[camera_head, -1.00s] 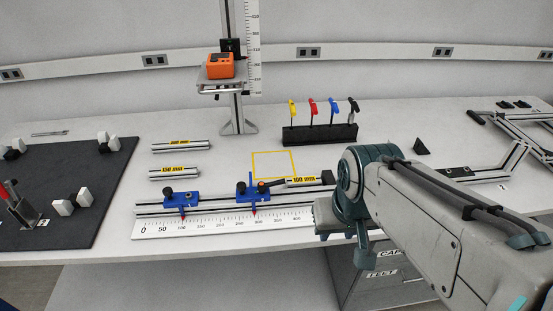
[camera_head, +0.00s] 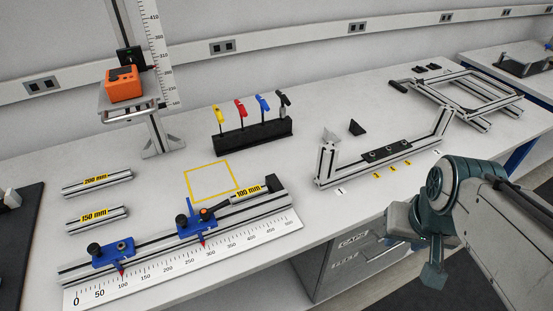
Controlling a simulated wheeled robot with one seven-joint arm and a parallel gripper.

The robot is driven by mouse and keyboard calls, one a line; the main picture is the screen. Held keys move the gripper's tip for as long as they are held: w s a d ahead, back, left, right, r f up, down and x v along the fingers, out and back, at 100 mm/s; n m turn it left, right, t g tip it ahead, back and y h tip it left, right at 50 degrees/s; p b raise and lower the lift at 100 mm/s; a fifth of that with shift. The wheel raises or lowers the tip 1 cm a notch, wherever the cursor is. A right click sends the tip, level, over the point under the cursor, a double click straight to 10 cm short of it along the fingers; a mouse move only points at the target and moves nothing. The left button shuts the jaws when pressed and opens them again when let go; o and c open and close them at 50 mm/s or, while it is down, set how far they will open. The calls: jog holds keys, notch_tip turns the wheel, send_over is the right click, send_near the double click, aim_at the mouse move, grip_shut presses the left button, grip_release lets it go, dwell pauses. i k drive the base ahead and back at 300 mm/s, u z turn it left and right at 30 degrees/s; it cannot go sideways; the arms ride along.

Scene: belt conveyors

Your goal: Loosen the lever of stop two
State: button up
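Two blue stops sit on the long aluminium rail (camera_head: 150,246) behind a printed scale. The left stop (camera_head: 112,252) is near the 100 mark and carries a black knob. The right stop (camera_head: 196,222) is near 250, with an upright blue part and a dark lever with an orange end (camera_head: 207,213) beside a block marked 100 mm (camera_head: 250,192). I see no number on either stop. My gripper end (camera_head: 397,222) is at the right, past the table's front edge and well apart from both stops; its fingers cannot be made out.
Loose profiles marked 200 mm (camera_head: 97,183) and 150 mm (camera_head: 98,218) lie left of a yellow square outline (camera_head: 212,181). A black rack with coloured levers (camera_head: 252,138) stands behind. An aluminium frame (camera_head: 385,155) lies at right. An orange device (camera_head: 124,84) stands at back left.

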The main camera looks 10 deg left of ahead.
aim_at(205, 213)
jog(key=z, duration=0.05)
jog(key=k, duration=0.6)
jog(key=u, duration=0.8)
jog(key=i, duration=0.5)
jog(key=z, duration=0.05)
